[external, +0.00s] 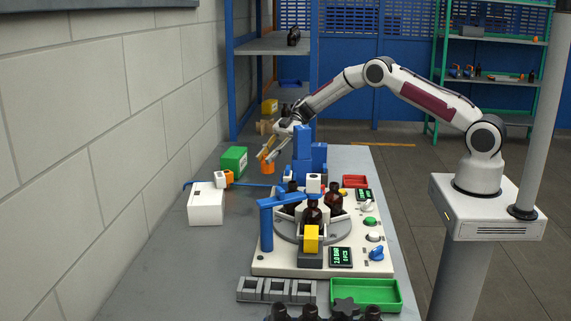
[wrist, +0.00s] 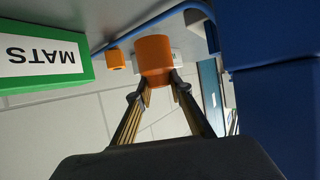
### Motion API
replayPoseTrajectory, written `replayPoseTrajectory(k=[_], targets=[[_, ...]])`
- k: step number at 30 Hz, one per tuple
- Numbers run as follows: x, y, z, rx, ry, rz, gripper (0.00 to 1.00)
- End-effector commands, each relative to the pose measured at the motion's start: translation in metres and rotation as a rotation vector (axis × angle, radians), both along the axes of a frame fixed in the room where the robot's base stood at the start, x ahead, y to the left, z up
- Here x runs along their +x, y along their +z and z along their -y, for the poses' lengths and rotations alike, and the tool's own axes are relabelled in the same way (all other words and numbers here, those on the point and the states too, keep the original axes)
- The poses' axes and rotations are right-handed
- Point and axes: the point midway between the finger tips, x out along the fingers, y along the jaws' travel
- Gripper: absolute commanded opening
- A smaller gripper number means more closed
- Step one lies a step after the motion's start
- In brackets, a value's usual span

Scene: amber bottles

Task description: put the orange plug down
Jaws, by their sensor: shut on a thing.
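The orange plug (external: 267,168) is between the fingertips of my gripper (external: 267,155), which is shut on it. In the external view it is just above or at the grey table, right of the green box; I cannot tell whether it touches the table. In the wrist view the orange plug (wrist: 154,60) fills the space between the two finger tips of my gripper (wrist: 160,82). Its far end is hidden.
A green box (external: 233,160) marked MATS in the wrist view (wrist: 40,58) stands left of the plug. Blue blocks (external: 304,150) stand close on the right. A white box (external: 206,204) and the bottle turntable (external: 285,226) are nearer the camera.

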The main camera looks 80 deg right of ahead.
Motion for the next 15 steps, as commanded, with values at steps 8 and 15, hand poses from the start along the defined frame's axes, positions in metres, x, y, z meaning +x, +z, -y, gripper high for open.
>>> replayPoseTrajectory(k=[8, 15], targets=[[0.0005, -0.0129, 0.0003, -0.001, 0.0, 0.001, 0.0], [0.0004, -0.0134, 0.0002, -0.001, 0.0, 0.001, 0.0]])
